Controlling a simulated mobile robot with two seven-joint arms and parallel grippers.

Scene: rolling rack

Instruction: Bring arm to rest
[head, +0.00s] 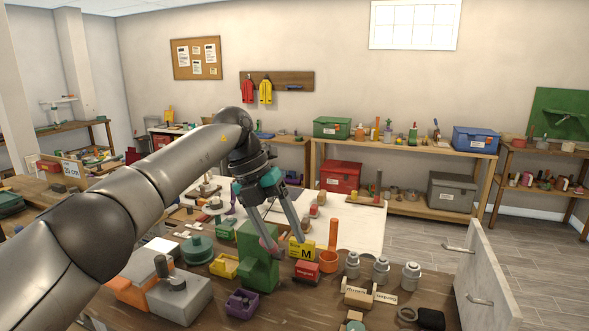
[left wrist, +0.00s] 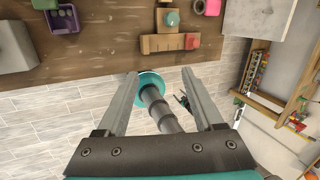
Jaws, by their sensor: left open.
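My left arm (head: 150,185) reaches in from the left over the cluttered workbench (head: 330,310). My left gripper (head: 286,245) points down, its two grey fingers spread apart with nothing held. In the head view it overlaps the green block (head: 258,262) and the yellow box marked M (head: 302,249); I cannot tell whether it touches either. In the left wrist view the open fingers (left wrist: 160,75) show near the bench edge, with floor beyond and nothing gripped. My right gripper is not clearly seen in either view.
A small red box (head: 307,271), an orange cylinder (head: 333,234), several grey metal parts (head: 381,270) and a purple bin (head: 242,304) crowd the bench. A pale panel with handles (head: 485,275) stands at the right. Open floor (head: 430,235) lies beyond.

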